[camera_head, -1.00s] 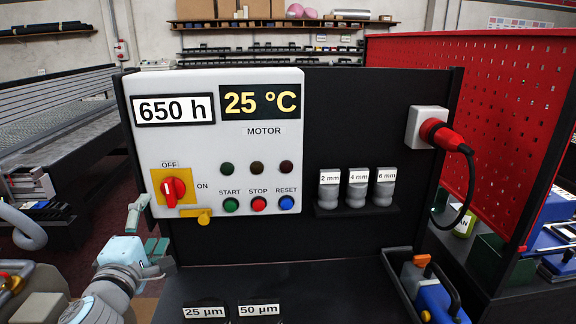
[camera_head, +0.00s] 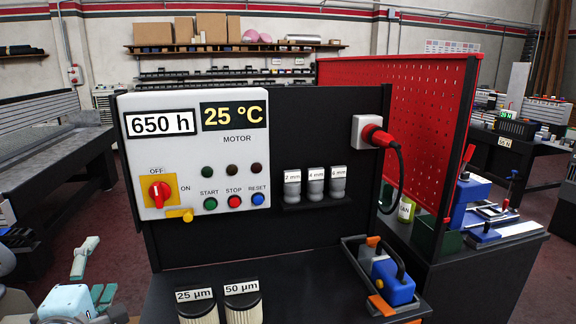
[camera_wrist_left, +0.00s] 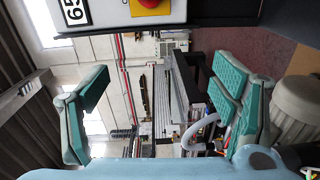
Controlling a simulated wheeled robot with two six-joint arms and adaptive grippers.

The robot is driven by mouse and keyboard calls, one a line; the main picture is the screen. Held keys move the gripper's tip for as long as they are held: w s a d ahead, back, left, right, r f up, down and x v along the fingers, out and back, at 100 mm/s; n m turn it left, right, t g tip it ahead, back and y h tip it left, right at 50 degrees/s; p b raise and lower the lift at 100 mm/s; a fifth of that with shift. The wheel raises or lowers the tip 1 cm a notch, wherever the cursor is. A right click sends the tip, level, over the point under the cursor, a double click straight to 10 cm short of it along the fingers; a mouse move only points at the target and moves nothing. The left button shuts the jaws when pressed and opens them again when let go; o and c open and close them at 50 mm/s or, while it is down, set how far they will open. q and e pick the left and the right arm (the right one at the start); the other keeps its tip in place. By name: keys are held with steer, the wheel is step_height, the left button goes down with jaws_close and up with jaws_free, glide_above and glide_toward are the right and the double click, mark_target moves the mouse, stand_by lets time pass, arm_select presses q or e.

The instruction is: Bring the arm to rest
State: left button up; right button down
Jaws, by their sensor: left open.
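My left gripper (camera_head: 94,277) is at the lower left of the head view, below and left of the control panel, with its teal fingers apart and nothing between them. It also shows in the left wrist view (camera_wrist_left: 160,108), open and empty, with the hall behind it. My right gripper is not in view.
Two filters (camera_head: 242,309) labelled 25 µm and 50 µm stand on the black bench. Three grey nozzles (camera_head: 315,188) sit on a small shelf. A red plug (camera_head: 376,137) is in its socket. A tray (camera_head: 352,249) holds a blue tool. A red perforated board (camera_head: 400,110) stands at right.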

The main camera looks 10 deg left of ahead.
arm_select(q)
steer(key=s+d+f+m+g+h, duration=0.1)
steer(key=s+d+f+m+g, duration=0.3)
steer(key=f, duration=0.6)
steer(key=s+f+m+g+h, duration=0.1)
steer(key=s+f+m+g, duration=0.15)
steer(key=f+m, duration=0.5)
steer(key=s+d+f+m+g+h, duration=0.2)
steer(key=s+d+f+m+g, duration=0.1)
steer(key=s+d+f+m, duration=0.4)
steer(key=s+d+f+m+g+h, duration=0.1)
steer(key=s+d+f+m+g, duration=0.25)
steer(key=s+f, duration=0.6)
step_height(320, 180, down, 18)
steer(key=s+a+g, duration=0.1)
steer(key=s+a+f+g, duration=0.1)
steer(key=s+f, duration=1.2)
steer(key=s, duration=0.1)
steer(key=shift+s+f, duration=0.2)
steer(key=shift+s, duration=0.1)
